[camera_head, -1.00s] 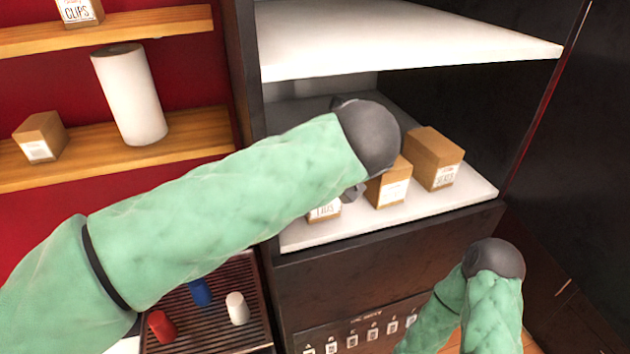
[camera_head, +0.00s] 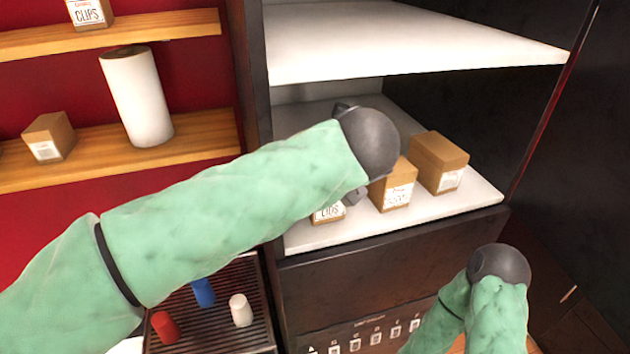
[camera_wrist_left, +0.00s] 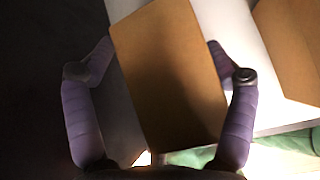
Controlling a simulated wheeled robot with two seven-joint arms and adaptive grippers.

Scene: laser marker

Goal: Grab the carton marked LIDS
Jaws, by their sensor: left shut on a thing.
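A brown carton with a white label (camera_head: 328,214) shows below my left wrist in the head view, on the white lower shelf at the left end of a row. Its label looks like LIDS but is small, and my arm hides most of the carton. In the left wrist view the carton (camera_wrist_left: 168,75) fills the space between the two purple fingers of my left gripper (camera_wrist_left: 160,50), which is shut on it. I cannot tell whether it is clear of the shelf. My right arm shows at the lower right; its gripper is out of view.
Two more cartons, a middle one (camera_head: 394,187) and a right one (camera_head: 440,162), stand close by on the shelf (camera_head: 440,211). A white upper shelf (camera_head: 400,45) hangs above. A paper roll (camera_head: 136,95) and a carton (camera_head: 50,138) sit on the wooden shelf at left.

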